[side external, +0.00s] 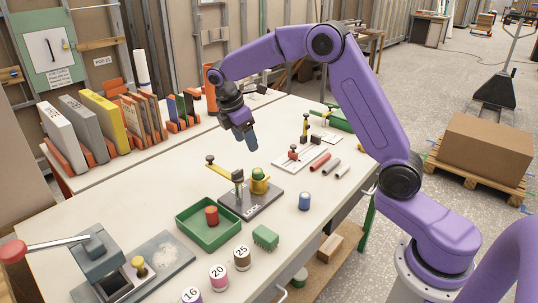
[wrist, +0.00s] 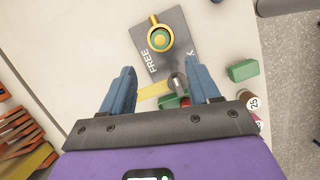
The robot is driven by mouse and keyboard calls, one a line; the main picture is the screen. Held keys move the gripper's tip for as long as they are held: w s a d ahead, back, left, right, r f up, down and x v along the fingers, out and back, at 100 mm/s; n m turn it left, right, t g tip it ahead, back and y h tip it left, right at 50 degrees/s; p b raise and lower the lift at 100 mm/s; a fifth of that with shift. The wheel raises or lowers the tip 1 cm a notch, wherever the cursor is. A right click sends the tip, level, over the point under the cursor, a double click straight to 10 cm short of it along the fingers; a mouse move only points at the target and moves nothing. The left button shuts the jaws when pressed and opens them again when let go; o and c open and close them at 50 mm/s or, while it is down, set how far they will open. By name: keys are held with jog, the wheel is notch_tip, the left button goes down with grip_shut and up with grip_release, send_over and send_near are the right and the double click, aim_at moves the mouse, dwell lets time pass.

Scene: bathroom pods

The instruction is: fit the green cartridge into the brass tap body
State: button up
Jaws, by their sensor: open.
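The brass tap body (side external: 260,186) stands upright on a dark grey plate (side external: 240,206) mid-table. The green cartridge (side external: 257,173) is upright in its top, with its upper part showing above the rim; how deep it sits I cannot tell. In the wrist view the green cartridge (wrist: 160,40) shows inside the brass ring of the tap body (wrist: 151,50). My gripper (side external: 250,146) is open and empty, with blue fingers pointing down, well above the plate. In the wrist view my gripper (wrist: 160,70) has its fingers apart, and the tap body lies beyond their tips.
A yellow lever (side external: 220,172) on a dark post stands left of the tap body. A green tray (side external: 183,224) holds a red cylinder (side external: 211,216). A blue cylinder (side external: 305,201), a green block (side external: 265,237) and numbered spools (side external: 219,277) stand nearby. A press (side external: 103,262) stands at front left.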

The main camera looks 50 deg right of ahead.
jog(key=s+a+r+m+t+y, duration=0.1)
jog(key=s+a, duration=0.4)
jog(key=s, duration=0.4)
jog(key=s+a+r+y, duration=0.1)
jog(key=s+a+r, duration=0.1)
jog(key=s+a, duration=0.5)
jog(key=s+d+f+m+y, duration=0.1)
jog(key=s+d, duration=0.1)
jog(key=s, duration=0.8)
jog(key=s+d+f, duration=0.1)
jog(key=s+d, duration=0.2)
jog(key=s, duration=0.8)
jog(key=shift+d+f+m+y, duration=0.35)
jog(key=shift+m+y, duration=0.05)
